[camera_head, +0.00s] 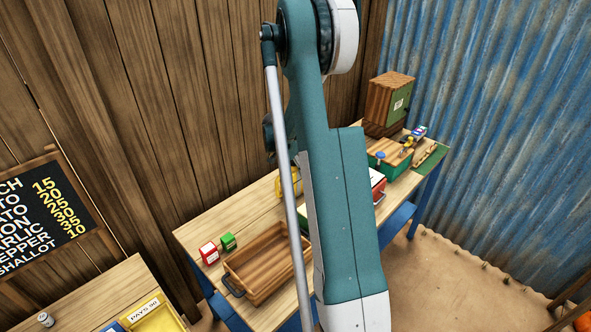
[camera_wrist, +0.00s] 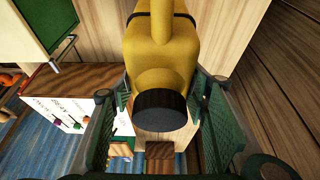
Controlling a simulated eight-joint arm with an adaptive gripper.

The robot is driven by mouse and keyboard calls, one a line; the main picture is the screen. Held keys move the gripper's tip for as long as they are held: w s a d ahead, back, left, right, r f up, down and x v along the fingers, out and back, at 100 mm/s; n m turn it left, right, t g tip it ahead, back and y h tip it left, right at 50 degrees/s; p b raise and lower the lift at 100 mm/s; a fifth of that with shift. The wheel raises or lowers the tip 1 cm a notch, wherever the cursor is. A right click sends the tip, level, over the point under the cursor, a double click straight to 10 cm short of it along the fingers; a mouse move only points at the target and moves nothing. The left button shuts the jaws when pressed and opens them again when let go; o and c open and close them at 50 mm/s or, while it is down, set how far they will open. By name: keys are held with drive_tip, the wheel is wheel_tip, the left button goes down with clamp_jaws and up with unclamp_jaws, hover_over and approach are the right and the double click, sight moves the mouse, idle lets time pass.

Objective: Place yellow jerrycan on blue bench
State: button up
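The yellow jerrycan (camera_wrist: 165,50) fills the middle of the wrist view, its black cap (camera_wrist: 160,108) towards the camera. The fingers of my gripper (camera_wrist: 161,85) stand on either side of it, close to its flanks. Whether they press on it or leave a thin gap I cannot tell. In the head view a yellow piece (camera_head: 287,187), apparently the jerrycan, shows behind my arm. My arm hides the gripper there. The bench (camera_head: 232,215) has a plain wooden top and blue legs. I cannot tell whether the jerrycan touches it.
On the bench are a wooden tray (camera_head: 238,283), a red box (camera_head: 209,252), a green box (camera_head: 229,241), a green crate (camera_head: 390,160) and a brown wooden case (camera_head: 388,98) at the far end. A plank wall runs behind. A separate table (camera_head: 95,290) stands lower left.

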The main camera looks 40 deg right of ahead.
drive_tip(key=o, duration=0.4)
drive_tip(key=shift+r, duration=0.15)
drive_tip(key=shift+r, duration=0.1)
drive_tip(key=shift+v, duration=5.9)
drive_tip(key=shift+a, duration=0.1)
